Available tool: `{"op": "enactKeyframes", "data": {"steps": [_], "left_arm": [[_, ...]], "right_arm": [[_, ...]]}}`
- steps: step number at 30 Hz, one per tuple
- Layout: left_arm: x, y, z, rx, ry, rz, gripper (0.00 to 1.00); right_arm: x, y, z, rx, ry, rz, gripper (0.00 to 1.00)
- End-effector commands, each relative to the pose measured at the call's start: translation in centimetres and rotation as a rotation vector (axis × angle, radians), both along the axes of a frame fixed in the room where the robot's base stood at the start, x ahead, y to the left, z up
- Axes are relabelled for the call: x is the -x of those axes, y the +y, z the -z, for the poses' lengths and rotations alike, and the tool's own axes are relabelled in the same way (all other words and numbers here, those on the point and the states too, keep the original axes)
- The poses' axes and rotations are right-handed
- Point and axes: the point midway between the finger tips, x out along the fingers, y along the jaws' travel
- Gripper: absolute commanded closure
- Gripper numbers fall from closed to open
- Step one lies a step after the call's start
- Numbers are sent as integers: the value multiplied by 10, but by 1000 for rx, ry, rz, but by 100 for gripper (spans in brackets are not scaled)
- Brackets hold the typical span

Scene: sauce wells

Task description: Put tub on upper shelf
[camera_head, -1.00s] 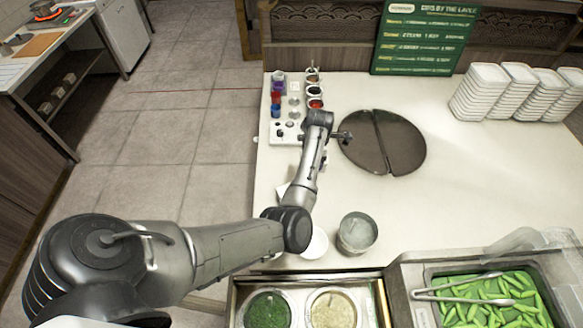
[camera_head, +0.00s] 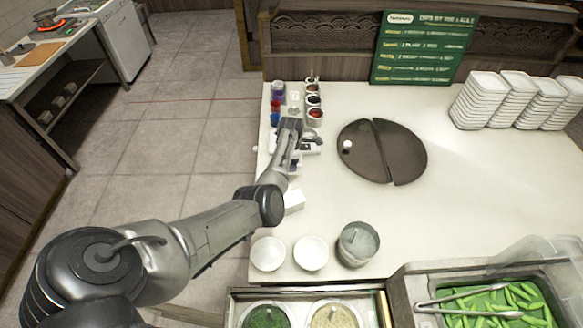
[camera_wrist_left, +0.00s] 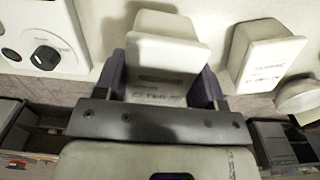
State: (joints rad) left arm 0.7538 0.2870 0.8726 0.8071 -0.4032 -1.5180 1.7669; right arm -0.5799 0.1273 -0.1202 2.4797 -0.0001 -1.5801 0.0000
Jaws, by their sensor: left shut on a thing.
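In the left wrist view a small white tub (camera_wrist_left: 165,55) with dark writing on its side sits between the two fingers of my left gripper (camera_wrist_left: 163,85), which is shut on it. A second similar white tub (camera_wrist_left: 265,55) stands apart to the right. In the head view my left gripper (camera_head: 308,140) is at the left side of the counter, near the small sauce jars. The held tub is mostly hidden there by the arm. A white block-shaped tub (camera_head: 294,201) stands beside the forearm. I cannot make out an upper shelf. My right gripper is not in view.
A dark split round board (camera_head: 405,150) with a small white ball (camera_head: 347,146) lies to the right. Two white bowls (camera_head: 311,253) and a grey pot (camera_head: 358,243) stand in front. White container stacks (camera_head: 480,100) are at the back right. A black knob (camera_wrist_left: 45,57) shows nearby.

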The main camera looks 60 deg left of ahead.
Motion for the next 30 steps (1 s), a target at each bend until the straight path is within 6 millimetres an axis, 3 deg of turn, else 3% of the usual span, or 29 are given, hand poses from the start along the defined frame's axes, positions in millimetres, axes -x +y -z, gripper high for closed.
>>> {"op": "enactKeyframes", "data": {"steps": [9,27,28,30], "left_arm": [[0,0,32,1,1,0,69],[0,0,43,1,1,0,69],[0,0,43,1,1,0,35],[0,0,42,1,1,0,29]], "right_arm": [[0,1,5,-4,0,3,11],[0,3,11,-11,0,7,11],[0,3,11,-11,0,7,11],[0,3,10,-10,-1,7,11]]}}
